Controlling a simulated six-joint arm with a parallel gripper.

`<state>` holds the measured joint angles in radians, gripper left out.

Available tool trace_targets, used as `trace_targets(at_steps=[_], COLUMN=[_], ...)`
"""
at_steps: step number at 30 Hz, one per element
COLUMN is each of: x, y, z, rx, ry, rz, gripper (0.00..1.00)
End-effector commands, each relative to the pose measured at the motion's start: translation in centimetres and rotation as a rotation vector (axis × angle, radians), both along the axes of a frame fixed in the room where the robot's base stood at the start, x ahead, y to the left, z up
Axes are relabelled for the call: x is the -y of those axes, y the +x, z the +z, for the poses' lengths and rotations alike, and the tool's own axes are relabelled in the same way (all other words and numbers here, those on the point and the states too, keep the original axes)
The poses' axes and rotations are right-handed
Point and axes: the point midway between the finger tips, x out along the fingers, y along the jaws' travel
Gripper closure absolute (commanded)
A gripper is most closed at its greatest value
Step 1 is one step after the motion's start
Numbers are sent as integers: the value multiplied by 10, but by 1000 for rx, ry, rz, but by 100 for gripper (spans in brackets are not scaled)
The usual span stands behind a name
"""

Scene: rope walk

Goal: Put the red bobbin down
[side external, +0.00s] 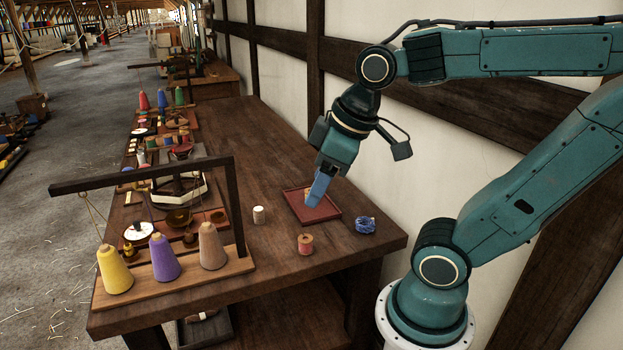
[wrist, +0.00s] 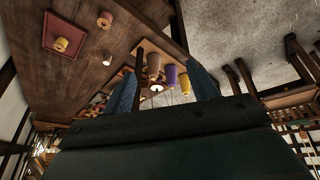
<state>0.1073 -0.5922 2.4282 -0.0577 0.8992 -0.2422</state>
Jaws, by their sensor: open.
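The red bobbin (side external: 305,243) stands upright on the bare table top, in front of the red tray and outside it. It also shows near the top of the wrist view (wrist: 104,19). The red tray (side external: 327,212) lies flat on the table and holds a yellow bobbin (wrist: 61,44). In the side view that bobbin is mostly hidden behind a finger. My gripper (side external: 315,194) points down and appears in front of or over the tray in the side view. Its blue fingers are apart with nothing held between them in the wrist view (wrist: 165,75).
A white bobbin (side external: 258,215) stands left of the tray. A blue coil (side external: 365,225) lies to its right, near the table's edge. A wooden rack with yellow (side external: 115,270), purple (side external: 163,258) and tan (side external: 212,247) cones stands at left under a dark beam. Free table lies around the red bobbin.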

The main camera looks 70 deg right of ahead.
Motion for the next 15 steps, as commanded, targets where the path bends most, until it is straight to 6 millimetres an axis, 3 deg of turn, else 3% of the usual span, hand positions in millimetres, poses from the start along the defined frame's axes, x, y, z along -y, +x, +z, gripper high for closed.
trace_targets(at_steps=[6,15], x=[-10,-12], y=[-23,-29], z=[2,2], rx=[69,85], ry=[64,90], rz=[-126,-170], gripper=[41,41])
